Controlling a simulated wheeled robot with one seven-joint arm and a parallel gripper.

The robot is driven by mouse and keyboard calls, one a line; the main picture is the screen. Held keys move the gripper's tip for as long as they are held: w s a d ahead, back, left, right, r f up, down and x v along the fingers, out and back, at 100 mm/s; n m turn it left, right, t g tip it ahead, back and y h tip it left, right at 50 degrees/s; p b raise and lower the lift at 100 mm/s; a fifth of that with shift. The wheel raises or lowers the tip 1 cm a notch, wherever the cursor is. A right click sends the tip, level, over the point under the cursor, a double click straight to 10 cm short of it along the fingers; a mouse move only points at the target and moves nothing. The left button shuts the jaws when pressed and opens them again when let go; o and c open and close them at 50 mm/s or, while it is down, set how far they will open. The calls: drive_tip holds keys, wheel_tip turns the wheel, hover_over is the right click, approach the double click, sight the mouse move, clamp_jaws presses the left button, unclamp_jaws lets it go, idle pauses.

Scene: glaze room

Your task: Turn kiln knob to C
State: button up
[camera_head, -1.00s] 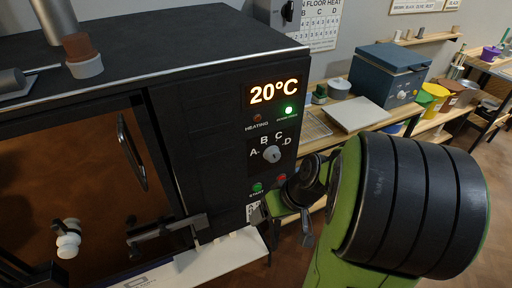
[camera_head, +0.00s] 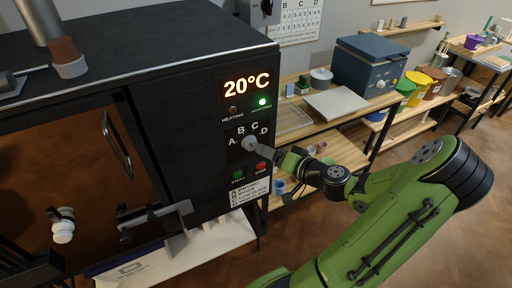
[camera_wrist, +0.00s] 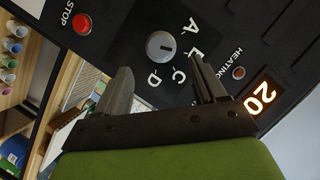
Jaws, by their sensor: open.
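The kiln knob (camera_head: 249,143) is a small round grey dial on the black control panel, with letters A, B, C and D in an arc around it. In the wrist view the knob (camera_wrist: 159,45) shows whole, its dark mark on the side toward B, which a finger partly covers. My gripper (camera_head: 269,151) is just right of the knob in the head view. In the wrist view my gripper (camera_wrist: 160,66) has its two fingers spread and nothing between them. The knob appears just beyond the fingertips; contact cannot be told.
A green start button (camera_head: 238,175) and a red stop button (camera_head: 261,167) sit below the knob. The lit display (camera_head: 247,86) reads 20°C. The kiln door (camera_head: 75,180) is at left. A wooden bench (camera_head: 345,115) with a blue box (camera_head: 378,65) stands at right.

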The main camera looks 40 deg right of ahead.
sight(254, 147)
drive_tip(key=x, duration=0.7)
drive_tip(key=shift+c, duration=0.4)
drive_tip(key=c, duration=1)
drive_tip(key=shift+o, duration=0.2)
drive_tip(key=shift+f+m, duration=0.1)
drive_tip(key=shift+m, duration=0.2)
drive_tip(key=m+t+y, duration=0.1)
drive_tip(key=m, duration=0.1)
drive_tip(key=shift+d+f+m+b, duration=0.1)
drive_tip(key=shift+f+m+b, duration=0.05)
drive_tip(key=shift+m+b, duration=0.25)
drive_tip(key=shift+f+m+t+y+b, duration=0.1)
drive_tip(key=shift+m+t+y+b, duration=0.1)
drive_tip(key=shift+m+t, duration=0.55)
drive_tip(key=shift+m+t+y+b, duration=0.15)
drive_tip(key=shift+m+t+y, duration=0.1)
drive_tip(key=shift+m, duration=0.9)
